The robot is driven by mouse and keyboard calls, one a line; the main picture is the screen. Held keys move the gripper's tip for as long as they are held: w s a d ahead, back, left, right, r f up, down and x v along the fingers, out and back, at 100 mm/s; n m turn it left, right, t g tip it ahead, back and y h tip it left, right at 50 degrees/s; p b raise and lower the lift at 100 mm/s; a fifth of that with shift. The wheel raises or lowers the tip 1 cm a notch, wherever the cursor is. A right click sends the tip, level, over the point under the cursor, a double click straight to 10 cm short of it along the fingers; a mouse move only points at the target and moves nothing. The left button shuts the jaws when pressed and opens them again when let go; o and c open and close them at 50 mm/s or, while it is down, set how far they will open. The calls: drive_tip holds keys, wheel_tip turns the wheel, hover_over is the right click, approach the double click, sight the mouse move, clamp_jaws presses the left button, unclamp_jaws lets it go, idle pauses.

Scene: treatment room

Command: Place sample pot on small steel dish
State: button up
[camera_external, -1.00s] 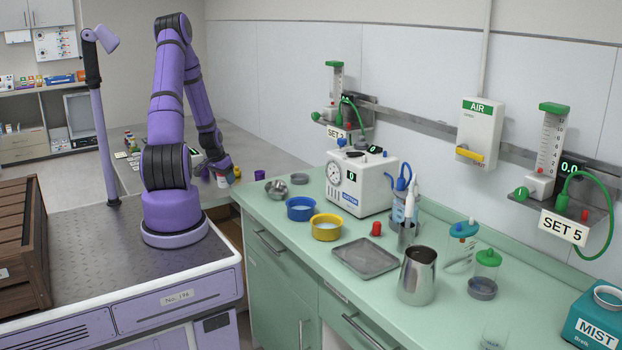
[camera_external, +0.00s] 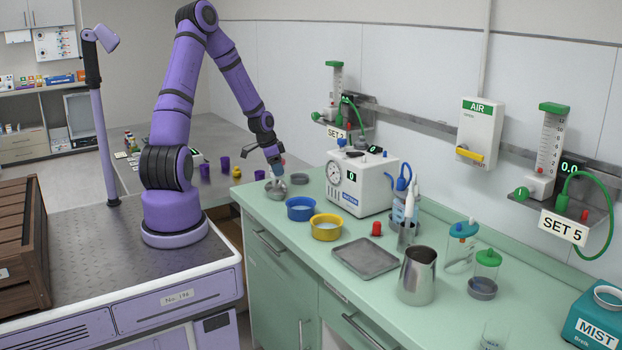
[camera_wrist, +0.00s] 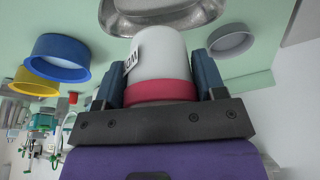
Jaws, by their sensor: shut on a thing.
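The sample pot (camera_wrist: 160,52) is white with dark lettering and a red band near my gripper. My gripper (camera_wrist: 162,85) is shut on it, a finger on each side. In the external view my gripper (camera_external: 275,161) is over the left back end of the green counter, above a shiny small steel dish (camera_external: 275,192). That dish's rim also shows at the top of the wrist view (camera_wrist: 165,22), just past the pot's end. The arm partly covers the pot in the external view, so I cannot tell whether pot and dish touch.
A shallow grey round dish (camera_external: 299,178) sits right of the steel dish. A blue bowl (camera_external: 300,209) and yellow bowl (camera_external: 327,228) stand nearer. A white machine (camera_external: 362,183) is to the right. Purple cups (camera_external: 224,164) and a yellow item (camera_external: 236,172) are on the grey table.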

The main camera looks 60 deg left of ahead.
drive_tip(key=shift+f, duration=2.35)
drive_tip(key=shift+f, duration=0.6)
drive_tip(key=o, duration=0.9)
